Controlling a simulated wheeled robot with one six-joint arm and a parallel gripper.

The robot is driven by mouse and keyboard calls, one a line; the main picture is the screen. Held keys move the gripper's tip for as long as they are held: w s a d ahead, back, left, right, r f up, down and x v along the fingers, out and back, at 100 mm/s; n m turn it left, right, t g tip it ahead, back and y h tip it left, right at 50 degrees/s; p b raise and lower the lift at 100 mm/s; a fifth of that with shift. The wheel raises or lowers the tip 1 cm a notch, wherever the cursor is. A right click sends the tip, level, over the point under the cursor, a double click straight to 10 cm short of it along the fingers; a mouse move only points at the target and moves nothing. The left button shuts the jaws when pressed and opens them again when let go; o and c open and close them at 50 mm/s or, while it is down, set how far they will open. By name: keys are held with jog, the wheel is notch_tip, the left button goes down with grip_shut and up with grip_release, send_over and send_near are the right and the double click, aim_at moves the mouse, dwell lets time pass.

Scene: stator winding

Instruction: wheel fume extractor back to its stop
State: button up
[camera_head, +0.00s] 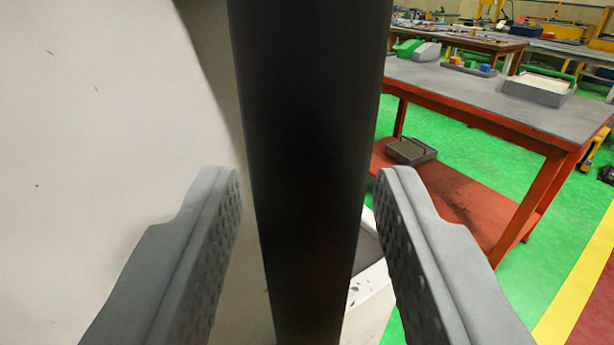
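A black upright bar (310,90) fills the middle of the view, running from the top edge to the bottom. A large off-white body (100,110) with small dark marks fills the left side behind it. It looks like the fume extractor, with the bar as its handle, but too little shows to be sure. My gripper (308,185) is open, one grey finger on each side of the bar. A narrow gap shows between each fingertip and the bar. Whether the bar lies fully between the fingers or a little beyond them, I cannot tell. No stop is recognisable.
A red-framed workbench (480,95) stands at the right, with a grey tray (540,88) on top and a dark tray (410,151) on its lower shelf. Green floor (462,150) shows around it, with a yellow line (580,275) at the lower right. More benches stand behind.

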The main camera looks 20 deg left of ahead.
jog(key=shift+c, duration=0.2)
grip_shut()
jog(key=s+a, duration=0.7)
jog(key=s, duration=0.3)
jog(key=s+a, duration=0.7)
jog(key=s, duration=0.3)
jog(key=shift+s+a, duration=0.2)
jog(key=shift+a, duration=0.2)
jog(key=shift+o, duration=0.2)
grip_release()
jog(key=shift+s+a, duration=0.15)
jog(key=v, duration=1.7)
jog(key=shift+s, duration=0.15)
